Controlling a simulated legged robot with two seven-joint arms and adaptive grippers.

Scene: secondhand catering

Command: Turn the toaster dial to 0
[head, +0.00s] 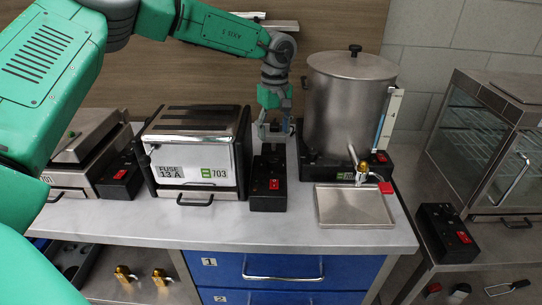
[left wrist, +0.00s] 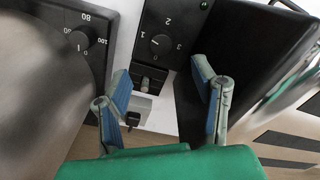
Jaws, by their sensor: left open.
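The toaster (head: 200,150) is a steel box with a black slotted top, marked 703. Its black control box (head: 268,180) stands against its right side, with a red switch on the front. In the left wrist view a round black dial (left wrist: 160,45) sits on a black panel marked with 1, 2 and 3. Its pointer seems to face the 1, but is too small to be sure. My left gripper (head: 276,130) is open and empty, above and behind the control box. In the left wrist view its fingers (left wrist: 162,80) spread below the dial, apart from it. My right gripper is not in view.
A tall steel urn (head: 350,105) stands close to the right of my left gripper, with a drip tray (head: 352,207) in front. A second dial (left wrist: 80,41), marked 80 and 100, shows in the wrist view. A steel press (head: 85,150) stands left, a glass cabinet (head: 490,140) right.

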